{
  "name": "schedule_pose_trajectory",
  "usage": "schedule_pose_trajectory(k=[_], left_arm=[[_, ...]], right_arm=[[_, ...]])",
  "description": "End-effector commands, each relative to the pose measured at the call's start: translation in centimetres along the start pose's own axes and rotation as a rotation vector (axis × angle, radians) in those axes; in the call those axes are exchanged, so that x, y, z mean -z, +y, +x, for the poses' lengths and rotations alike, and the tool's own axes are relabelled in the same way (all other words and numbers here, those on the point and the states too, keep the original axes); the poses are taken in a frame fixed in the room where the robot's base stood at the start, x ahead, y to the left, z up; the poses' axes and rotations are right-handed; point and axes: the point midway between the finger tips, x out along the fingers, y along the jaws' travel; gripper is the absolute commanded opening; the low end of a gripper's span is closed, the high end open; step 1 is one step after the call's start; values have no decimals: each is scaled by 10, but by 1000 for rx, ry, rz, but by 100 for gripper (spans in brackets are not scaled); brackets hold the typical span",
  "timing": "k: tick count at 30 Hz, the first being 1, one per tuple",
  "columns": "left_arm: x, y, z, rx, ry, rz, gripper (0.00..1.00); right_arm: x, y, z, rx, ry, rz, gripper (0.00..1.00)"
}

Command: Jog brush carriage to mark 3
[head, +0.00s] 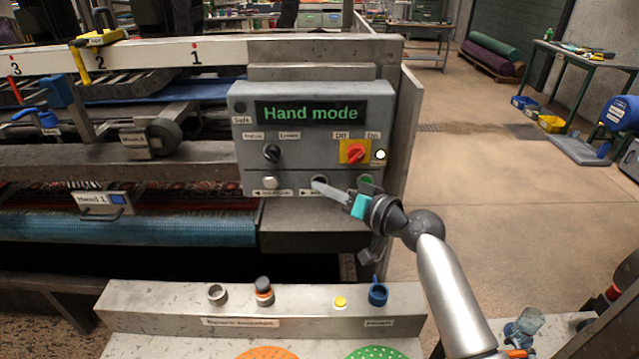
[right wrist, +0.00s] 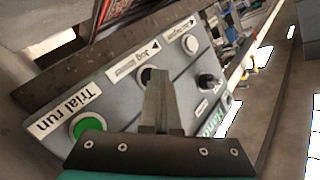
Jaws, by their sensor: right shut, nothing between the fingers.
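The control panel (head: 245,150) has a display (head: 311,113) reading "Hand mode".
The marked rail (head: 150,53) reads 3, 2, 1 from left to right. A black knob (head: 272,153) and red power switch (head: 355,152) sit above the buttons, with a lit lamp (head: 380,154). A ledge (head: 130,306) with small holders stands in front.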

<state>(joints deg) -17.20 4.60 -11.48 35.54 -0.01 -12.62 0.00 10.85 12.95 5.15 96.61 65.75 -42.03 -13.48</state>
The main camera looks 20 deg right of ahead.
Motion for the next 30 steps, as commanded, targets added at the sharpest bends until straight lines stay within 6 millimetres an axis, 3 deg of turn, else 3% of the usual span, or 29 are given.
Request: schedule_pose_trajectory(k=[23, 30], left_arm=[[1, 0, -6, 0, 0, 0, 68], [1, 0, -15, 0, 0, -1, 68]], right_arm=[[-9, -8, -12, 0, 0, 0, 0], [-19, -19, -26, -1, -3, 1, 0]])
